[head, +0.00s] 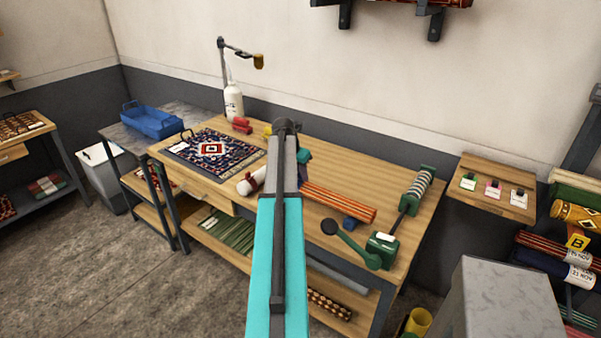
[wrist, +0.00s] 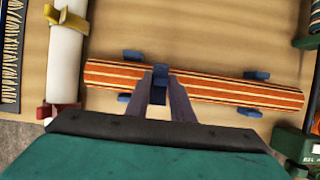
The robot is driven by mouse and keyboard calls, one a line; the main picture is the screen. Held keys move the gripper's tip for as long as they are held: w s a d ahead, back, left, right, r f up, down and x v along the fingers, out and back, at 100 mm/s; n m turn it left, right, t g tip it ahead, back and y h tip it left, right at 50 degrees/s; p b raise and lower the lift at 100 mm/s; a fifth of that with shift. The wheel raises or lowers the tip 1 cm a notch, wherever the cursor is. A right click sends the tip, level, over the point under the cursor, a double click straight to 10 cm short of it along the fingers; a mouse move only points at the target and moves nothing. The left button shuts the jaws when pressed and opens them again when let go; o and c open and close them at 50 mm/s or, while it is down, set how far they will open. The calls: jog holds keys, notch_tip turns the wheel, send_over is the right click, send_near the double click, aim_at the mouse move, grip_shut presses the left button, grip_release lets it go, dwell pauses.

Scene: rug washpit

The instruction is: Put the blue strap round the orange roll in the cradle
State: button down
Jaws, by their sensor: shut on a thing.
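The orange striped roll (wrist: 225,90) lies across the wooden bench in the wrist view, among the short blue posts of its cradle (wrist: 249,110). In the head view the roll (head: 340,203) shows right of my arm, which hides its left end. My gripper (wrist: 160,82) is over the roll, left of its middle, with its fingers shut on a small blue piece, which looks like the blue strap (wrist: 160,70). The blue piece overlaps the roll in the picture. I cannot tell whether it goes round the roll or touches it. In the head view my arm hides the fingertips.
A white roll (wrist: 66,65) with red and yellow fittings lies to the left. A patterned rug (head: 212,153) and white bottle (head: 233,104) are farther left. A green crank device (head: 382,250) stands right of the roll. Bare bench top (head: 345,160) lies behind the roll.

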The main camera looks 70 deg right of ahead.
dwell(0.3)
jog(key=c, duration=1.5)
grip_release()
jog(key=shift+o, duration=0.2)
jog(key=b+v, duration=0.3)
jog(key=v, duration=1)
jog(key=shift+a+r+b, duration=0.2)
jog(key=shift+r+b, duration=0.05)
jog(key=shift+b, duration=0.05)
